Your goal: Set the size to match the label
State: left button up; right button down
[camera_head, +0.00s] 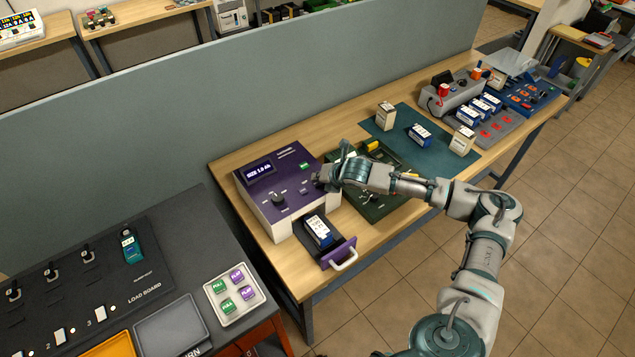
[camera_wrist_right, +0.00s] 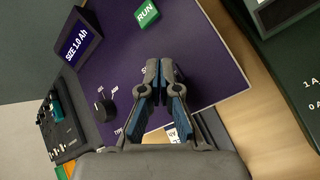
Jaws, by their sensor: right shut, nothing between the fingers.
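The purple tester (camera_head: 290,160) stands on the wooden bench. Its display (camera_head: 259,169) reads "SIZE 1.0 Ah", also legible in the wrist view (camera_wrist_right: 76,45). A black TYPE knob (camera_wrist_right: 105,110) sits below the display. A label starting with "S" is partly hidden by my right fingers, and any control there is covered. A blue battery with a white label (camera_head: 318,229) lies in the tester's pulled-out drawer; its print is too small to read. My right gripper (camera_wrist_right: 163,68) is shut and empty, over the panel's right part; contact cannot be told. My left gripper is not in view.
A green RUN button (camera_wrist_right: 147,14) is on the panel. A green device (camera_head: 380,200) stands close right of the tester. The drawer handle (camera_head: 342,258) juts out in front.

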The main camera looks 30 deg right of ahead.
aim_at(319, 184)
jog(key=shift+a+f, duration=0.2)
jog(key=shift+f, duration=0.05)
dwell(0.3)
jog(key=shift+d, duration=0.1)
jog(key=shift+d+r+p, duration=0.15)
jog(key=shift+r+p, duration=0.7)
jog(key=shift+p, duration=0.75)
jog(key=shift+f, duration=0.1)
notch_tip(319, 184, up, 5)
jog(key=p, duration=0.6)
jog(key=shift+p, duration=0.4)
